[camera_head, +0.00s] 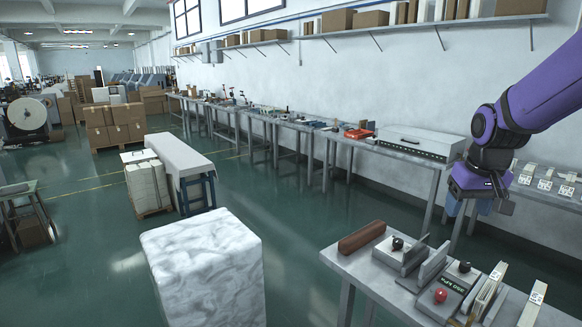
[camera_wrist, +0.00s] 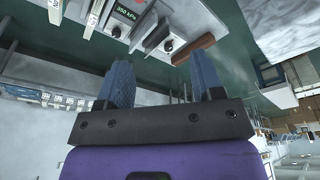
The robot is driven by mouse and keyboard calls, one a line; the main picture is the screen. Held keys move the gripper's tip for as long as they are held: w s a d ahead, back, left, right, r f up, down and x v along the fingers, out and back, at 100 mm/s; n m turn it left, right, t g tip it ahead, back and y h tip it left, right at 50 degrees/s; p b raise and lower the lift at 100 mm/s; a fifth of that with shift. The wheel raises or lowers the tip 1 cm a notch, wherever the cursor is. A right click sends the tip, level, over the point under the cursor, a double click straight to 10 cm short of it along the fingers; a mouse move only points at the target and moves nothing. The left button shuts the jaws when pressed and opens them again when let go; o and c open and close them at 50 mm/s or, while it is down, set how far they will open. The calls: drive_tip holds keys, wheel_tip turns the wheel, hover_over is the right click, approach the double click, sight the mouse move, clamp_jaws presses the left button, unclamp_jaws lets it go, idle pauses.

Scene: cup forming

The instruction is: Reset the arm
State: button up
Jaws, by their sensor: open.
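My purple arm reaches in from the right in the head view. My gripper (camera_head: 467,208) hangs in the air beyond the near worktable (camera_head: 340,262), between it and the wall bench. In the wrist view my gripper (camera_wrist: 160,82) shows two blue fingers set wide apart with nothing between them. It is open and empty. The fingertips touch nothing that I can see.
The near table holds a brown bar (camera_head: 362,237), a device with a red knob (camera_head: 440,296) and several pale upright pieces. A marble-patterned block (camera_head: 205,262) stands left. A long bench with a grey case (camera_head: 420,142) lines the wall. Green floor is clear between.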

drive_tip(key=s+a+r+t, duration=0.1)
drive_tip(key=s+a+r, duration=0.1)
drive_tip(key=s, duration=0.5)
drive_tip(key=s+a+r, duration=0.2)
drive_tip(key=s+r, duration=0.1)
drive_tip(key=s, duration=0.4)
drive_tip(key=s+a+r+t, duration=0.1)
drive_tip(key=s+a+r, duration=0.1)
drive_tip(key=s, duration=0.6)
drive_tip(key=shift+r+n+t, duration=0.3)
drive_tip(key=shift+r, duration=0.3)
